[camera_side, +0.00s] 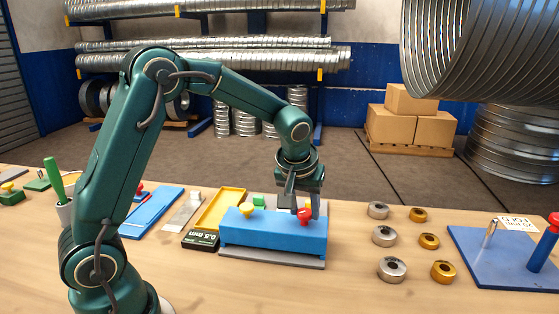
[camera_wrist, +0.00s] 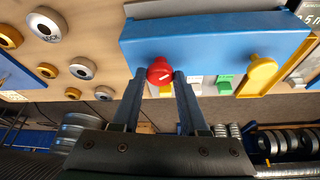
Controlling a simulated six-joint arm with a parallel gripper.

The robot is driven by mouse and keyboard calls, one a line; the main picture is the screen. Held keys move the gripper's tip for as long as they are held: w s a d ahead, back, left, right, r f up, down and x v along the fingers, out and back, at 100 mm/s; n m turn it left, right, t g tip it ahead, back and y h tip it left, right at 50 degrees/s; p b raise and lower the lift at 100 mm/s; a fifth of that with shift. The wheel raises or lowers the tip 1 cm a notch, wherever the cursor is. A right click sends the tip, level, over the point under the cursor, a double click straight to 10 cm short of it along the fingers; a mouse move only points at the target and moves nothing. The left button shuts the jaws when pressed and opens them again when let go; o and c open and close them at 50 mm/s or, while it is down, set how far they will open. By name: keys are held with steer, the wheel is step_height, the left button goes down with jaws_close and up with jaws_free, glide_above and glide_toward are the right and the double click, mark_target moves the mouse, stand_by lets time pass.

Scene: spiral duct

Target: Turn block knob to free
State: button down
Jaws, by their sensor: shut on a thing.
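A blue block (camera_side: 270,236) stands on a grey plate on the workbench, with a red knob (camera_side: 304,214) at its right and a yellow knob (camera_side: 248,210) at its left. My gripper (camera_side: 304,205) points down over the right end of the block. In the wrist view my gripper (camera_wrist: 160,78) has its two fingers on either side of the red knob (camera_wrist: 160,71), shut on it. A short white mark shows on the red knob. The yellow knob (camera_wrist: 261,71) stands apart from the fingers. The fingers partly hide the red knob in the side view.
Silver rings (camera_side: 384,236) and brass rings (camera_side: 429,241) lie right of the block. A blue board (camera_side: 490,270) with a pin and a red-topped post is at the far right. A yellow tray (camera_side: 222,208) and a black 0.5 mm box (camera_side: 201,239) are close on the left.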

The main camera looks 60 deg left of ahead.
steer(key=n, duration=0.2)
steer(key=n+g+y, duration=0.1)
steer(key=n, duration=0.2)
steer(key=shift+w+d+n+g, duration=0.15)
steer(key=shift+w+n+g, duration=0.05)
steer(key=shift+n+g, duration=0.1)
steer(key=n+g, duration=0.1)
steer(key=n, duration=0.1)
steer(key=n+g, duration=0.1)
steer(key=n, duration=0.2)
steer(key=shift+w+n+y, duration=0.15)
steer(key=shift+n+y, duration=0.15)
steer(key=shift+y, duration=0.1)
steer(key=shift+c, duration=2.2)
jaws_free()
steer(key=shift+r, duration=0.1)
steer(key=shift+v, duration=2.5)
